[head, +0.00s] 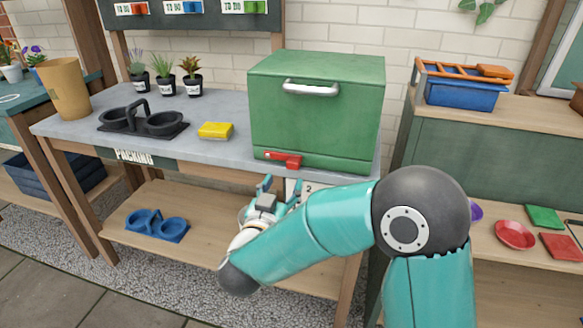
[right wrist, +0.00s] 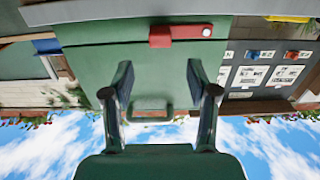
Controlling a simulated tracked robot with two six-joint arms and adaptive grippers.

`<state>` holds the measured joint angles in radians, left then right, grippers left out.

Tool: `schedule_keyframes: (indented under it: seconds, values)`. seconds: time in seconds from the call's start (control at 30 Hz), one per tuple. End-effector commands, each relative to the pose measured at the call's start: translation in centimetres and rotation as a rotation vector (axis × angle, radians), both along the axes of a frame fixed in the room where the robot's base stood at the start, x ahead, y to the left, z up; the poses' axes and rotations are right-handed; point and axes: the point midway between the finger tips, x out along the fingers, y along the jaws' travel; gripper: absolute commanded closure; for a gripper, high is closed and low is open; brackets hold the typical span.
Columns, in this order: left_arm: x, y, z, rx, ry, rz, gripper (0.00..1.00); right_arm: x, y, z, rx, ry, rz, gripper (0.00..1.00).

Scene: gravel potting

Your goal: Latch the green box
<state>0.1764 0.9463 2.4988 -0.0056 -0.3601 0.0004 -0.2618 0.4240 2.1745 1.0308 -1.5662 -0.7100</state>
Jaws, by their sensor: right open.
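The green box (head: 315,130) stands on the grey counter, its front closed, with a silver handle (head: 311,89) near the top. A red latch (head: 287,159) sits low on its front, its lever lying roughly sideways. In the right wrist view, which is upside down, the green box (right wrist: 95,45) fills the middle and the red latch (right wrist: 160,37) is at the top. My right gripper (head: 281,187) is open and empty, just below and in front of the latch; its two fingers (right wrist: 162,85) are spread apart, not touching the latch. My left gripper is not in view.
A yellow sponge (head: 215,131), a black double holder (head: 143,122) and potted plants (head: 164,80) stand on the counter left of the box. A blue crate (head: 463,95) is on the bench at right. The counter's front edge lies close to my right gripper.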

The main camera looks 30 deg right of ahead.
Motion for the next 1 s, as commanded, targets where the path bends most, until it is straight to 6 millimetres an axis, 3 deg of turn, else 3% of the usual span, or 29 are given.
schedule_keyframes:
  seconds: [0.2, 0.4, 0.83, 0.87, 1.0]
  values:
    - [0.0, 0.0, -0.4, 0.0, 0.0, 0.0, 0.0, 3.0, -3.6, -0.1, 0.002, -0.001, -0.004, 0.42]
    - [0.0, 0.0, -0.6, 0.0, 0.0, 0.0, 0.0, 4.8, -5.6, -0.1, 0.001, -0.001, -0.001, 0.42]
    - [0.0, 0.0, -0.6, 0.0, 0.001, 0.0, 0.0, 5.4, -6.4, 0.0, 0.001, 0.001, 0.001, 0.42]
    - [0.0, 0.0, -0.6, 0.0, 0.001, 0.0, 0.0, 5.4, -6.4, 0.0, 0.001, 0.001, 0.001, 0.43]
    - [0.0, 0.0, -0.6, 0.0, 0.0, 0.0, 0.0, 5.4, -6.4, 0.0, 0.001, 0.001, 0.0, 0.67]
